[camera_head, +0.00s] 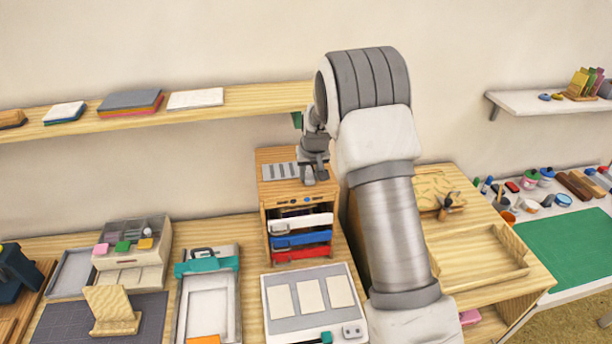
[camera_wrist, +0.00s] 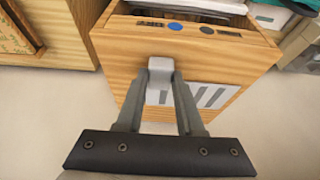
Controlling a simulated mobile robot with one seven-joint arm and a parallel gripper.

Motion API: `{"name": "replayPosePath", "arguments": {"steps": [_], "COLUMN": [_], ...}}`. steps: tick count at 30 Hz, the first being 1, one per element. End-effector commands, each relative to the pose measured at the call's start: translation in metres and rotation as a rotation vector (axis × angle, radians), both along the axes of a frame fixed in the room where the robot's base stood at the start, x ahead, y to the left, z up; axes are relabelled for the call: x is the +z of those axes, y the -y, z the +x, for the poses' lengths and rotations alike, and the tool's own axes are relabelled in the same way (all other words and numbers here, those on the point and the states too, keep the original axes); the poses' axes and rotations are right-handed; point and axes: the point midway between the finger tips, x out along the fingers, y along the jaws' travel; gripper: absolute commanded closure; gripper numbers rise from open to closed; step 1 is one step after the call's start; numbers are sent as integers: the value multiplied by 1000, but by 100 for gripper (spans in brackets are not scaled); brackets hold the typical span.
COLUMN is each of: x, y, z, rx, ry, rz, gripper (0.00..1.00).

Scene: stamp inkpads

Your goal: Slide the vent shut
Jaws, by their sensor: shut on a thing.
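The wooden cabinet (camera_head: 263,192) stands on the bench, and its top also shows in the wrist view (camera_wrist: 115,45). A pale vent plate with several grey slots (camera_head: 278,171) is set in the cabinet's top; it shows behind my fingers in the wrist view (camera_wrist: 214,97). A light grey knob (camera_wrist: 160,68) stands up at the vent's left part in the wrist view. My gripper (camera_head: 313,178) is over the vent's right end in the head view. Its two fingers (camera_wrist: 160,82) are shut on the knob, one on each side. My fingers hide part of the vent.
Drawers with white, blue (camera_head: 300,239) and red fronts fill the cabinet's front. A wooden shelf (camera_head: 250,100) runs along the wall behind. A wooden tray (camera_head: 480,262) lies right of my arm. A white pad board (camera_head: 312,303) lies in front of the cabinet.

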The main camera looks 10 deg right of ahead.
Motion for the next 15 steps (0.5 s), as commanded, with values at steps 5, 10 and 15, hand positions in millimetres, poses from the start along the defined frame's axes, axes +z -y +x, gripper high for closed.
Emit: {"name": "replayPosePath", "arguments": {"steps": [5, 10, 15], "x": [-3, -1, 0], "y": [29, 36, 37], "z": [0, -1, -1], "rx": [-4, 0, -1], "ry": [1, 0, -1], "rz": [-1, -1, -3], "gripper": [100, 100, 100]}}
